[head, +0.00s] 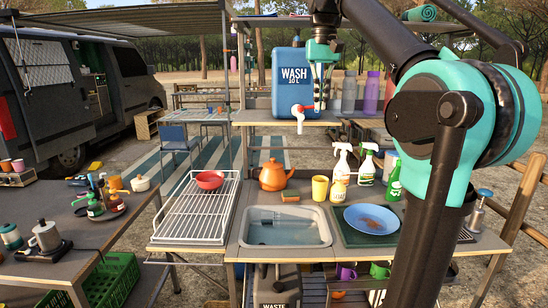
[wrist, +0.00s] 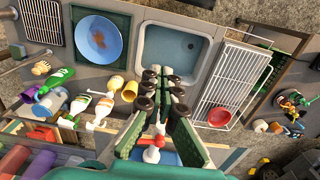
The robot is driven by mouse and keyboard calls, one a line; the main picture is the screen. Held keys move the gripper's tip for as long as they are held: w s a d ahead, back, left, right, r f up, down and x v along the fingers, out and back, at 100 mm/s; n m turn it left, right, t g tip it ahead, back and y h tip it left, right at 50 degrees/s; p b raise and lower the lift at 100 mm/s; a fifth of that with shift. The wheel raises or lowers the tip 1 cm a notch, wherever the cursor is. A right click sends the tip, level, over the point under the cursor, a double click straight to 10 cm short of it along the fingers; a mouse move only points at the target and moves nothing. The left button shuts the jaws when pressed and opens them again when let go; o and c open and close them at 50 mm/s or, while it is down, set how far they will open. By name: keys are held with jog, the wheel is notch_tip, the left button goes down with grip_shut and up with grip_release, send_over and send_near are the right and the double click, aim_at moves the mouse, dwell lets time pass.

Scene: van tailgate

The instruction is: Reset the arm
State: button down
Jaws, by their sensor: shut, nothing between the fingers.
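My gripper (head: 317,104) hangs from my arm at the upper middle of the head view, pointing down. It is in front of the right side of the blue wash water container (head: 291,82), close to its red and white tap (head: 300,116). In the wrist view, my gripper (wrist: 163,78) has its dark fingertips together with nothing held. The sink (wrist: 172,50) lies beyond the fingertips there, and the red tap (wrist: 152,150) shows below, between the finger linkages. My arm covers much of the right side of the head view.
The counter holds a sink (head: 284,228), a blue plate (head: 371,219), spray bottles (head: 342,162), a yellow cup (head: 320,188) and an orange kettle (head: 273,175). A red bowl (head: 209,180) sits on a white rack (head: 197,212). A side table (head: 92,240) stands left. Bottles (head: 349,92) line the shelf.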

jog(key=d+f+t, duration=0.1)
jog(key=d+f, duration=0.1)
jog(key=f, duration=1.2)
jog(key=d+f+t, duration=0.1)
jog(key=d+f, duration=0.1)
jog(key=f, duration=1.2)
jog(key=s+d+f+t, duration=0.1)
jog(key=s+f, duration=0.7)
jog(key=f, duration=0.3)
jog(key=s+d+f+t, duration=0.1)
jog(key=s+f, duration=0.7)
jog(key=f, duration=0.4)
jog(key=shift+s+d, duration=0.3)
jog(key=shift+s, duration=0.05)
